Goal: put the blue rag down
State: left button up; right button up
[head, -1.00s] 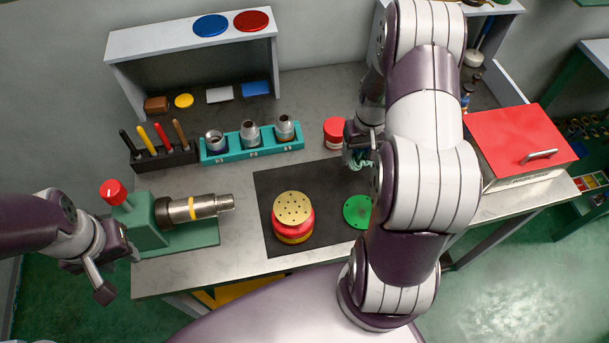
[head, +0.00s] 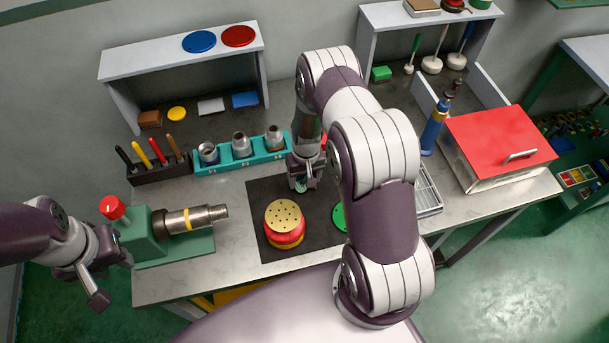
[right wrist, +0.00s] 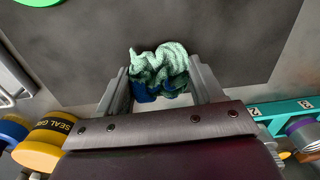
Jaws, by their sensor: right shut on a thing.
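My right gripper (head: 302,184) is over the back part of the black mat (head: 262,200), pointing down. In the right wrist view its fingers (right wrist: 160,90) are shut on a crumpled rag (right wrist: 160,65), which looks pale green-teal with a dark blue patch low on its left. The rag hangs out past the fingertips; whether it touches the mat I cannot tell. In the head view the rag is mostly hidden by the gripper. My left gripper (head: 100,285) is off the table's left front corner, with no object visible in it; its opening is unclear.
A green disc (head: 338,218) lies partly behind my arm. The teal socket rack (head: 240,155) is behind, the green vise (head: 150,240) left, the red-lidded box (head: 500,140) right.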

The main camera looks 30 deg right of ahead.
jog(key=shift+w+f, duration=0.15)
jog(key=shift+f, duration=0.65)
jog(key=o, duration=0.9)
jog(key=shift+o, duration=0.2)
